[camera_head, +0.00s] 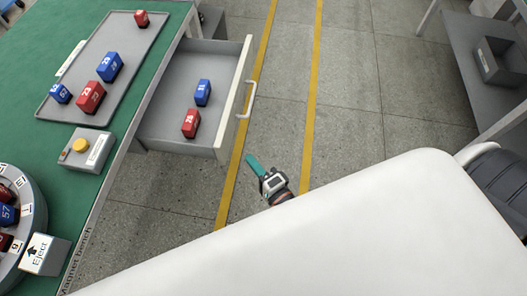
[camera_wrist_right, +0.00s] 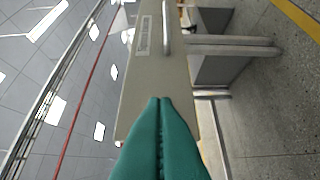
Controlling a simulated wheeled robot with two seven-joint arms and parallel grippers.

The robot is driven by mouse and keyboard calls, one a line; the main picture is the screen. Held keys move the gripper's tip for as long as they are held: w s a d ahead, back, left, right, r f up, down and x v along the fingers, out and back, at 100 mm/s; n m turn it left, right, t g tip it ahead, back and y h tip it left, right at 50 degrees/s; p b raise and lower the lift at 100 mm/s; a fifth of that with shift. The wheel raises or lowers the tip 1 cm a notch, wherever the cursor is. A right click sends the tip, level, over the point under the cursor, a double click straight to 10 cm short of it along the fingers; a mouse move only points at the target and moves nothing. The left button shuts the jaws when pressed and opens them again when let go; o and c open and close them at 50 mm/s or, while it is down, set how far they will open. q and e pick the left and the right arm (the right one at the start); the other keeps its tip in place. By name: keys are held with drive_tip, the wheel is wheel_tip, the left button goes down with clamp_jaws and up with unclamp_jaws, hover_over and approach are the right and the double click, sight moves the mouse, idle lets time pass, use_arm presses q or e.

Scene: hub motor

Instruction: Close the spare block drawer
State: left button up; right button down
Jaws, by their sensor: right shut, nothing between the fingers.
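The spare block drawer (camera_head: 214,67) is pulled out from the green bench in the head view. A blue block (camera_head: 203,92) and a red block (camera_head: 190,123) lie inside it. Its pale front panel carries a white bar handle (camera_head: 249,100) on the right. My right gripper (camera_head: 254,163) is shut and empty, in front of and below the drawer's near corner, apart from the handle in the head view. In the right wrist view, its teal fingers (camera_wrist_right: 160,104) are together, pointing at the drawer front (camera_wrist_right: 148,75), with the handle (camera_wrist_right: 166,30) beyond. My left gripper is not in view.
The green bench (camera_head: 50,130) holds a grey tray (camera_head: 135,50) with several blocks, a yellow-button box (camera_head: 88,150) and a round carousel (camera_head: 35,215). Another bench (camera_head: 480,60) with a grey bin stands at far right. The floor between is clear.

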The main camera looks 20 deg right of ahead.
sight(226, 147)
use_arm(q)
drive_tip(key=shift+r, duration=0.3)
use_arm(e)
drive_tip(key=shift+w+a, duration=1.85)
drive_tip(key=shift+w, duration=0.2)
drive_tip(key=shift+a, duration=0.1)
